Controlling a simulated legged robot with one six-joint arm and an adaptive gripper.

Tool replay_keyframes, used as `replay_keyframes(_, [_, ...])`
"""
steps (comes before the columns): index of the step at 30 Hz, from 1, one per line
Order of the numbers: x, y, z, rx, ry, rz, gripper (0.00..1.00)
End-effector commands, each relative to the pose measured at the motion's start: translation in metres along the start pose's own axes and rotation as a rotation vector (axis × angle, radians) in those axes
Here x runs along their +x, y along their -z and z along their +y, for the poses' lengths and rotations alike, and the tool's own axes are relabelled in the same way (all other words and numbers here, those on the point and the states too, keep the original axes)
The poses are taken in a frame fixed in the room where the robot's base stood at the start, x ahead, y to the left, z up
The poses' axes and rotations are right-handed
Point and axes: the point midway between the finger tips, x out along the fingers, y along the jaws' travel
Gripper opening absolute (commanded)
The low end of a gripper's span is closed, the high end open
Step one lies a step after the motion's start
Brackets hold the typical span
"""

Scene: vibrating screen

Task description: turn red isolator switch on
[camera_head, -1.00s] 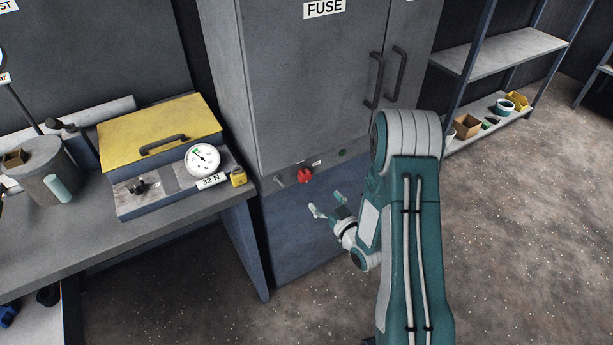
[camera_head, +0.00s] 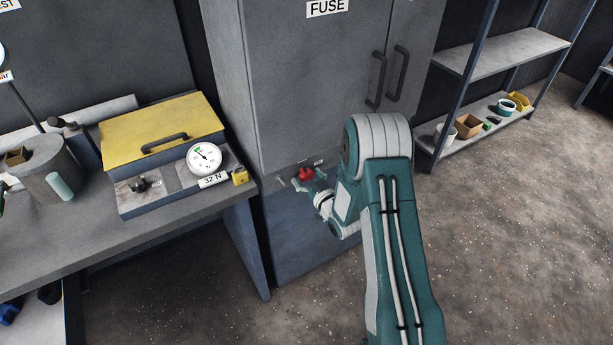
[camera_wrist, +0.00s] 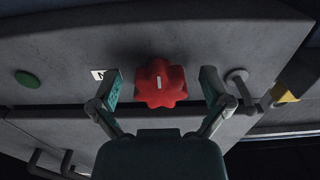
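The red isolator switch (camera_head: 306,174) is a lobed knob on the lower front of the grey fuse cabinet (camera_head: 300,90). In the wrist view the knob (camera_wrist: 161,83) faces me with a pale line mark on it. My gripper (camera_head: 309,183) is at the knob. In the wrist view my gripper (camera_wrist: 161,88) is open, with one finger on each side of the knob. A small gap shows between each finger and the knob, so it is not gripped. A small label (camera_wrist: 98,75) is partly hidden beside the left finger.
A green button (camera_wrist: 27,79) and a small lever (camera_wrist: 237,82) flank the knob. The workbench (camera_head: 150,217) with a yellow-lidded box (camera_head: 160,125) and a gauge (camera_head: 204,158) stands left of the cabinet. Shelves (camera_head: 500,50) stand at the right. The floor on the right is clear.

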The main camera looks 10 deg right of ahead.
Motion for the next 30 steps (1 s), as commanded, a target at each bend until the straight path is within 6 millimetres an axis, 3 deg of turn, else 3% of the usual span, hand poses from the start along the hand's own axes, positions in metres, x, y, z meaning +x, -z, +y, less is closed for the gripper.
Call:
replay_keyframes(1, [-0.0001, 0.0, 0.0, 0.0, 0.0, 0.0, 0.64])
replay_keyframes(4, [-0.0001, 0.0001, 0.0, 0.0, 0.0, 0.0, 0.2])
replay_keyframes(5, [0.0, 0.0001, 0.0, 0.0, 0.0, 0.0, 0.18])
replay_keyframes(17, [0.0008, 0.001, 0.0, 0.037, 0.001, 0.003, 0.18])
replay_keyframes(30, [0.0016, 0.002, -0.0005, 0.35, 0.0, 0.005, 0.18])
